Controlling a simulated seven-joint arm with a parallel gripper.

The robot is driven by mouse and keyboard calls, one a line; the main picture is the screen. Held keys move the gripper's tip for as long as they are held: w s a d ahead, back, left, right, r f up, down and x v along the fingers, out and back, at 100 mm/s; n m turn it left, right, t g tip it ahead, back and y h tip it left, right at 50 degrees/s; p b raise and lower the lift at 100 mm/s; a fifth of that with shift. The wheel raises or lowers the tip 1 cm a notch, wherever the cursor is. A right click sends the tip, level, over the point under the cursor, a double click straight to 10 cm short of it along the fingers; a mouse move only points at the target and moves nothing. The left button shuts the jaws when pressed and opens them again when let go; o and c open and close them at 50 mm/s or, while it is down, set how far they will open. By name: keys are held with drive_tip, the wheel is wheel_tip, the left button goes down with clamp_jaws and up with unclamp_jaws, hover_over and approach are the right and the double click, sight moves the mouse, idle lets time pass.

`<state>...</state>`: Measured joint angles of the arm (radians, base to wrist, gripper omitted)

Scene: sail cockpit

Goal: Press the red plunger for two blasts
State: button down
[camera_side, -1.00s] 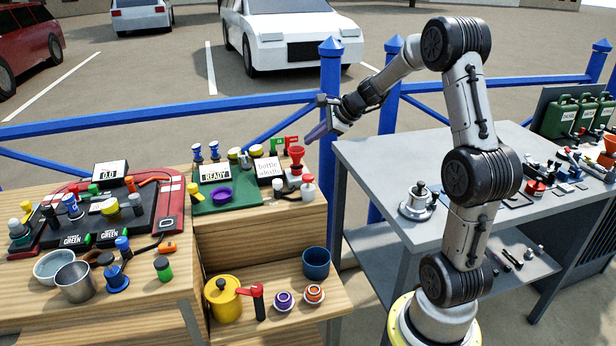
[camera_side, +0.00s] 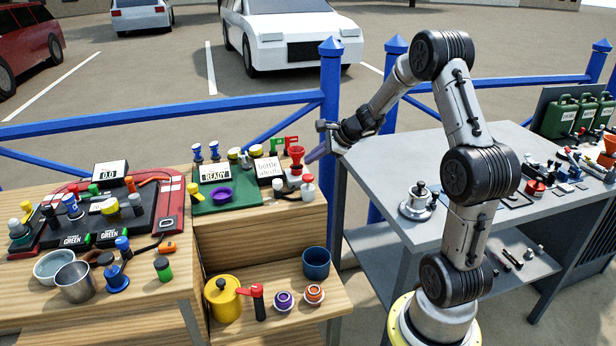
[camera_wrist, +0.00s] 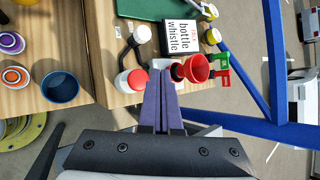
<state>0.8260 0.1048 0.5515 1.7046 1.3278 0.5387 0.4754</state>
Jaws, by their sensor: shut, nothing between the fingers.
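A white bottle with a red cap (camera_wrist: 137,79) stands near the edge of the wooden bench; it also shows in the side view (camera_side: 308,183). A red horn (camera_wrist: 196,68) with a white body is to its right; the horn also shows in the side view (camera_side: 296,153). I cannot tell for certain which red part is the plunger. My gripper (camera_wrist: 161,71) is shut and empty, its purple fingers seen between the red cap and the horn in the wrist view. In the side view my gripper (camera_side: 310,157) is just right of the horn; contact cannot be told.
A blue cup (camera_side: 316,262) sits on the lower step. A blue fence post (camera_side: 331,90) and the grey table (camera_side: 390,160) are close to my arm.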

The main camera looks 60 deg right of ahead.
sight(309, 176)
drive_tip(key=shift+f, duration=1.15)
drive_tip(key=shift+f, duration=0.1)
idle(1.2)
drive_tip(key=shift+f, duration=0.3)
drive_tip(key=shift+f, duration=1.25)
idle(1.3)
drive_tip(key=shift+r, duration=1.65)
drive_tip(key=shift+r, duration=2.55)
